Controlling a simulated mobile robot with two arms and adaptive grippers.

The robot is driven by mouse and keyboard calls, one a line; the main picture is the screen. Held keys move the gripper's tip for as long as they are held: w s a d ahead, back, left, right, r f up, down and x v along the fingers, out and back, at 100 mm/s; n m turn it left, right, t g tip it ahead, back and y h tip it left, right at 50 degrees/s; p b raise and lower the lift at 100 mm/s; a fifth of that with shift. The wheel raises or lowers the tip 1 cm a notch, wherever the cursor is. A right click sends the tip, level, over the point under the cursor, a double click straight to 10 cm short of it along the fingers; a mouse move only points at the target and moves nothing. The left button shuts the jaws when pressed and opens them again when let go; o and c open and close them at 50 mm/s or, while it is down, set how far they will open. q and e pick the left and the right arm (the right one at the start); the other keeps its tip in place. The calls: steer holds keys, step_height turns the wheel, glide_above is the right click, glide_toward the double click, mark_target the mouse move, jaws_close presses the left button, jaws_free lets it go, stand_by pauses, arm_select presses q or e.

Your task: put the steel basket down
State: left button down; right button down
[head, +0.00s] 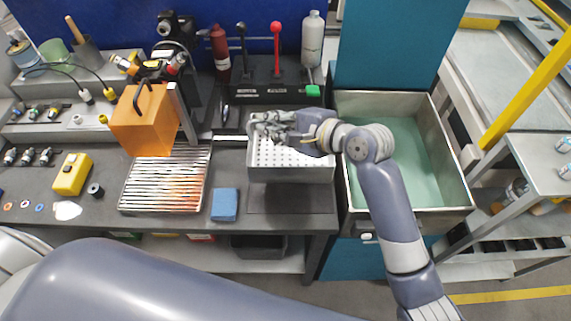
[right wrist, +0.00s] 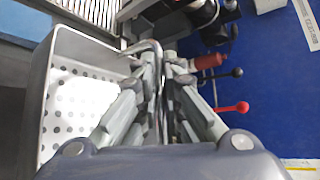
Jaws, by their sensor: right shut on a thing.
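The steel basket (head: 291,174) is a grey box with a perforated floor, near the bench's right end in the head view. It also shows at the left of the right wrist view (right wrist: 62,55). My right gripper (head: 264,122) reaches over it from the right and is shut on its bent-wire handle (right wrist: 150,46) at the rim. The basket looks level; a dark square patch (head: 292,200) shows on the bench just in front of it. Whether its underside touches the bench is hidden. My left gripper is not in view.
A green-floored sink (head: 400,150) lies right of the basket. A blue sponge (head: 224,204) and a striped rack (head: 150,195) with an orange box (head: 143,122) are to the left. Red and black levers (head: 276,45) and bottles stand behind.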

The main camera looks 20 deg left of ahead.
glide_above(276, 158)
step_height(276, 158, down, 5)
steer(key=shift+w+a+r, duration=0.1)
steer(key=shift+r, duration=0.1)
steer(key=shift+f+p, duration=0.4)
steer(key=shift+f, duration=1.8)
steer(key=c, duration=1.7)
jaws_free()
steer(key=shift+f, duration=0.1)
arm_select(q)
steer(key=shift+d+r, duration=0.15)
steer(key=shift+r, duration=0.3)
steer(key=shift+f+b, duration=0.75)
steer(key=shift+b, duration=0.05)
arm_select(e)
steer(key=v, duration=1.2)
